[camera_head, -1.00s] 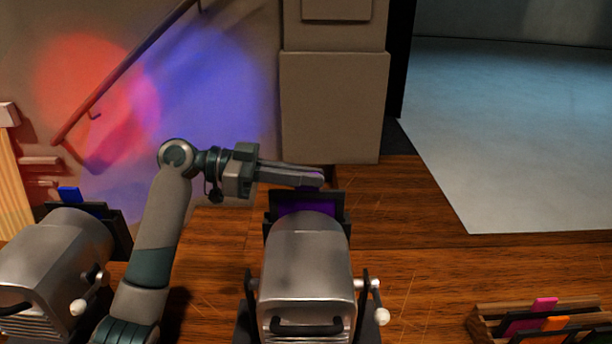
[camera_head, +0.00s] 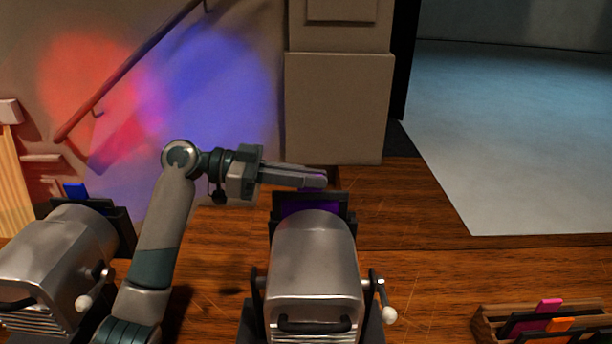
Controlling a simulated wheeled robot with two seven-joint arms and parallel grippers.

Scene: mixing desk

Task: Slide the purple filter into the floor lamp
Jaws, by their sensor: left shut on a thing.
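The floor lamp (camera_head: 314,262) is a silver housing with a black frame (camera_head: 277,206) at its far end, in the lower middle of the head view. The purple filter (camera_head: 308,208) shows as a dark purple patch within that frame, upright, with its lower part hidden behind the housing. My left gripper (camera_head: 316,180) reaches in from the left and is shut on the filter's top tab, just above the frame. How deep the filter sits in the frame cannot be told from here. My right gripper is not in view.
A second silver lamp (camera_head: 55,262) with a blue filter tab (camera_head: 75,191) stands at the left. A wooden rack (camera_head: 492,318) with pink and orange filter tabs is at the lower right. Red and blue light falls on the back wall.

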